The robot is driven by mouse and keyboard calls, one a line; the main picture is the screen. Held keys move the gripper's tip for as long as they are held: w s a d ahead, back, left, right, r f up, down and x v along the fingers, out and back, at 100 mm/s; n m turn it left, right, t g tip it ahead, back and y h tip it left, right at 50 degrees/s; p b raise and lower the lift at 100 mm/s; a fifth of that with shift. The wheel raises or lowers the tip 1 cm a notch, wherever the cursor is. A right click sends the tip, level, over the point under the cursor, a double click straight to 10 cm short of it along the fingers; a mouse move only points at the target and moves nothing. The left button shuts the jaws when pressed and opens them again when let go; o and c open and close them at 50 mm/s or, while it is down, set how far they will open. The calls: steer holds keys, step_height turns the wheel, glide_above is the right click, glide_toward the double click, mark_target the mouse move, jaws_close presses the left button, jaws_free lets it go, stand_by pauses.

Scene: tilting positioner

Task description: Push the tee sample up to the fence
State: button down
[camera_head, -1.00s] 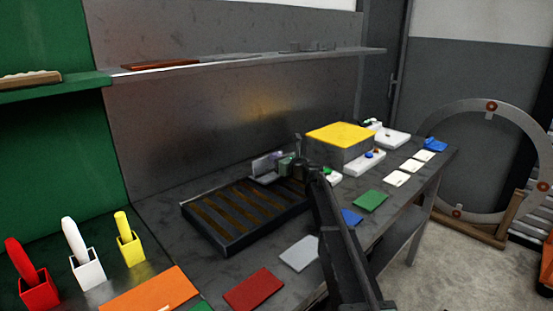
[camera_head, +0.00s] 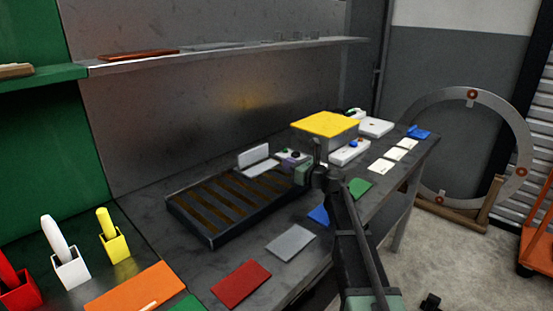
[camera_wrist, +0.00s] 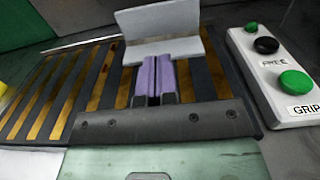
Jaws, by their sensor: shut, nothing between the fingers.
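A light grey piece (camera_head: 253,157) with an upright plate and a flat base stands on the slatted dark bed (camera_head: 208,240). It looks like the tee sample, though its full profile is not clear. In the wrist view the same piece (camera_wrist: 165,48) is straight ahead, its upright plate at the far side. My gripper (camera_head: 291,158) is at the bed's right end, just right of the piece. Its purple fingers (camera_wrist: 155,78) are together and empty, pointing at the base; I cannot tell whether they touch. I cannot clearly single out the fence; a thin pale strip (camera_wrist: 80,43) runs along the bed's far edge.
A white button box (camera_wrist: 285,75) marked FREE and GRIP stands close right of my gripper. A yellow-topped block (camera_head: 325,124) is behind it. Coloured mats, including a red one (camera_head: 241,284) and a grey one (camera_head: 291,242), lie along the front. A shelf (camera_head: 230,52) hangs above.

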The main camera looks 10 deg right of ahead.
mark_target(256, 149)
steer(key=x, duration=1.3)
steer(key=shift+w+a, duration=0.2)
steer(key=shift+w, duration=0.15)
steer(key=shift+w+a+r, duration=0.15)
steer(key=shift+w+a, duration=0.25)
steer(key=shift+w, duration=0.05)
